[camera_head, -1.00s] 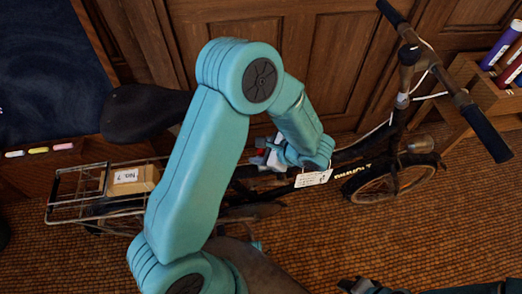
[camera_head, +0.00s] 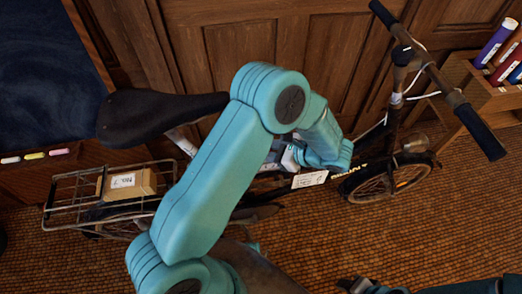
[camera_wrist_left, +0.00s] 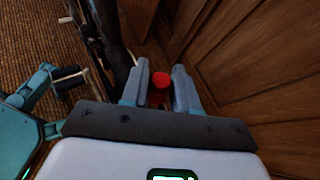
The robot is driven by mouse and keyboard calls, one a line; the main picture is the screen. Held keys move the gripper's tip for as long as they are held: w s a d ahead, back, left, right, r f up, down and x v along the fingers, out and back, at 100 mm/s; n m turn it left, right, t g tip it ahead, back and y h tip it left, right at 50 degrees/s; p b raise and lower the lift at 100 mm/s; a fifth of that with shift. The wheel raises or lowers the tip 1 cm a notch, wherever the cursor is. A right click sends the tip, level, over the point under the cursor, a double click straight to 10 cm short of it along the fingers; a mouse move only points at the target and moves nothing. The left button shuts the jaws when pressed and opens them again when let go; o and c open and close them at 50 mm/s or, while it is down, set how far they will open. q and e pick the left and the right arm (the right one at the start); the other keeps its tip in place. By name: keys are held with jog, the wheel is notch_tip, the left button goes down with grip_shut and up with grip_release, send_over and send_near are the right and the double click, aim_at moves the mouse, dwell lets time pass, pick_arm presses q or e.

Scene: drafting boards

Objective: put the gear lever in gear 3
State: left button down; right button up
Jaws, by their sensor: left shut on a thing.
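A red knob (camera_wrist_left: 160,82), seemingly the top of the gear lever, sits between the fingers of my left gripper (camera_wrist_left: 159,70) in the left wrist view. The gripper is shut on it. In the head view my left forearm and wrist cover the knob and fingertips; a grey-white part of the hand shows over the bicycle frame. A white plate with dark marks (camera_head: 310,179) lies on the frame just below my wrist; its marks are too small to read. The lever's position cannot be told. Part of my right arm shows at the bottom right, its jaws unclear.
The black bicycle has a saddle (camera_head: 150,115), handlebars (camera_head: 437,78) and a rear rack (camera_head: 75,208) bearing a box (camera_head: 128,182). Wooden panelling (camera_head: 250,50) stands close behind it. A wooden rack with coloured tubes (camera_head: 490,82) is at right. Tiled floor is in front.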

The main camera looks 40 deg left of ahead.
pick_arm(q)
jog(key=shift+w+d+m+g+y+b, duration=0.75)
jog(key=shift+w+d+y, duration=0.25)
jog(key=shift+y, duration=0.3)
pick_arm(e)
jog(key=shift+f, duration=0.65)
pick_arm(q)
jog(key=shift+w+r, duration=0.1)
jog(key=c, duration=0.9)
grip_release()
jog(key=shift+d, duration=0.1)
pick_arm(e)
jog(key=shift+r, duration=0.1)
